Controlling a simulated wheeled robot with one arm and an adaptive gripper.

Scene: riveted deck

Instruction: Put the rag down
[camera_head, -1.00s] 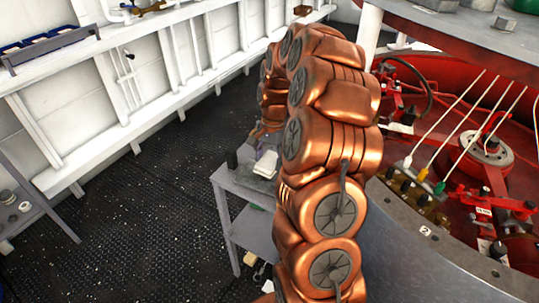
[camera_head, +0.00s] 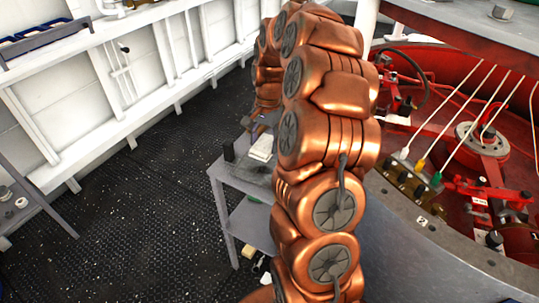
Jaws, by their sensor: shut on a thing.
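My copper arm rises in the middle of the view and bends down on its far side over a grey side table (camera_head: 240,178). My gripper (camera_head: 262,121) is at the arm's far end, small and mostly hidden by the arm links. It is shut on the rag (camera_head: 256,131), of which only a small bluish-purple patch seems to show, just above the table's back part. I cannot tell whether the rag touches the tabletop. A white block-like thing (camera_head: 262,147) lies on the table just below it.
A dark upright item (camera_head: 229,149) stands at the table's left edge. The table has a lower shelf (camera_head: 252,222). Dark deck floor (camera_head: 140,215) is open to the left. A red round machine (camera_head: 485,150) with rods and valves fills the right. A white ribbed wall (camera_head: 150,80) runs behind.

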